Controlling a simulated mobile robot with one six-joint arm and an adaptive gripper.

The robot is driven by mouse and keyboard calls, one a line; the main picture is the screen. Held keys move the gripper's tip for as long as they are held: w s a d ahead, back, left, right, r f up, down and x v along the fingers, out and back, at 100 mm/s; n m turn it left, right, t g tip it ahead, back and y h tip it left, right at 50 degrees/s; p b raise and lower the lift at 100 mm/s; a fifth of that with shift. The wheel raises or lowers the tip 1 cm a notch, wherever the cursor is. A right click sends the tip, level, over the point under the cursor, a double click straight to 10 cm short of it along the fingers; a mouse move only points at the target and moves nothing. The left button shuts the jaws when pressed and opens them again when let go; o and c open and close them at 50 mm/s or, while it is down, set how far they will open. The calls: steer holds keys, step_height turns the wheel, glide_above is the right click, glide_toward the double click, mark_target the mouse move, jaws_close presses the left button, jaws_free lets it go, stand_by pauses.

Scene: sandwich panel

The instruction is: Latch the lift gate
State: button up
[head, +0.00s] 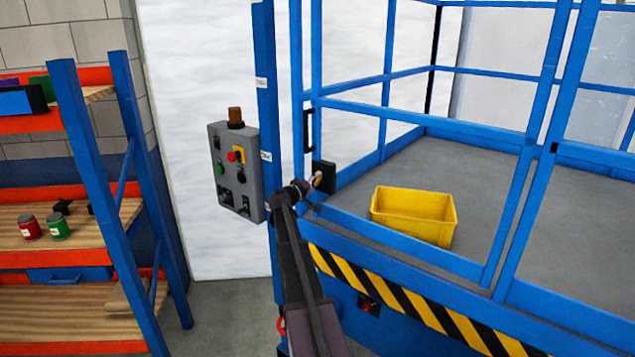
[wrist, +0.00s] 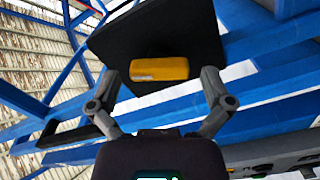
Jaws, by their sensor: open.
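The lift gate (head: 350,108) is a blue rail frame on the lift platform, with a black upright handle (head: 308,130) near its left edge. Whether it is fully closed is hard to tell. Below the handle is a black latch plate (head: 328,170) with a yellow latch piece (head: 318,179). In the wrist view the yellow latch piece (wrist: 159,69) lies horizontally across the black plate (wrist: 150,35). My gripper (head: 312,188) is at the latch, partly covering it in the head view. In the wrist view my gripper (wrist: 160,76) is open, its fingers apart on either side of the yellow piece.
A grey control box (head: 235,170) with buttons and an amber beacon stands just left of my gripper. A yellow crate (head: 413,217) sits on the platform floor. A blue and orange shelf (head: 95,190) with cans stands at the left.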

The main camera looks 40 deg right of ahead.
steer(key=shift+w+d, duration=0.1)
steer(key=shift+d, duration=0.6)
steer(key=c, duration=1)
steer(key=shift+c, duration=0.2)
steer(key=shift+n, duration=2.6)
steer(key=o, duration=1)
steer(key=shift+o, duration=0.2)
